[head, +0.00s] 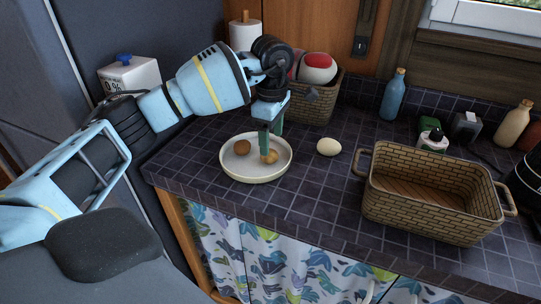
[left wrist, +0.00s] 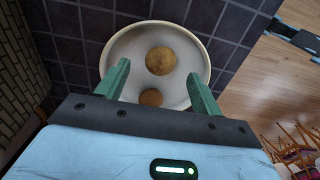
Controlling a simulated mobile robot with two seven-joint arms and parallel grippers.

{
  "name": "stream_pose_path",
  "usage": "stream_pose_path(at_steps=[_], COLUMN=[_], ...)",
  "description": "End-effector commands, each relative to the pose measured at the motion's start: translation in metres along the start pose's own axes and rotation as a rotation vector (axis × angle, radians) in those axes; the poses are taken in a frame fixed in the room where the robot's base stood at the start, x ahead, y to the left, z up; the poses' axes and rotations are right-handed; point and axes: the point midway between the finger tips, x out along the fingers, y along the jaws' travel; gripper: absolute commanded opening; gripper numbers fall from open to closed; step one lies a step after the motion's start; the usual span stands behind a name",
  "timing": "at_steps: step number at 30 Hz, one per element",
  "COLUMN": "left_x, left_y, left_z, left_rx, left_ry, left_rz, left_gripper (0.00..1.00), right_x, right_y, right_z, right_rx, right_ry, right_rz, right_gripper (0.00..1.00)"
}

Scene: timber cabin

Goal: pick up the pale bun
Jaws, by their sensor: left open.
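The pale bun (head: 329,147) is a smooth cream-coloured oval lying on the dark tiled counter, just right of the white plate (head: 236,172). It does not show in the left wrist view. Two brown buns lie on the plate: one to the left (head: 242,147) and one (head: 270,157) beneath my left gripper (head: 268,143). My left gripper is open and points down over the plate, left of the pale bun. In the left wrist view its green fingers (left wrist: 158,72) stand apart over the plate (left wrist: 203,55), with nothing held. My right gripper is not in view.
A large woven basket (head: 413,224) stands right of the pale bun. A smaller basket (head: 316,104) holding round items stands behind it. A blue bottle (head: 393,95) and other containers line the back. Counter around the pale bun is clear.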

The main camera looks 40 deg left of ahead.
Motion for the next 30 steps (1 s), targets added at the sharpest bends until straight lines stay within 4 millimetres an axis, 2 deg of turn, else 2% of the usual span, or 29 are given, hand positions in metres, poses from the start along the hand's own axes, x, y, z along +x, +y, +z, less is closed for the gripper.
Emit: stream_pose_path(at_steps=[5,15,23,26,30], left_x=[0.006,0.048,0.051,0.051,0.051], left_y=[-0.001,-0.002,-0.001,-0.001,-0.001], left_z=[0.001,0.004,0.004,0.004,0.004], left_rx=[0.000,0.000,0.000,0.000,0.000], left_ry=[0.000,-0.001,-0.001,-0.001,-0.001], left_rz=[-0.001,0.001,0.002,0.002,0.002], left_gripper=[0.67,0.67,0.67,0.58,0.39], right_x=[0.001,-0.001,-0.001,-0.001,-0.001], right_y=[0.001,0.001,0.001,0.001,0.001], right_z=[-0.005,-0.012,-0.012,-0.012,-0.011], right_rx=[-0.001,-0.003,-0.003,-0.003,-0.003], right_ry=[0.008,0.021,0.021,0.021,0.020], right_rz=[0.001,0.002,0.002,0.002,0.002], right_gripper=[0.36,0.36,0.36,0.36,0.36])
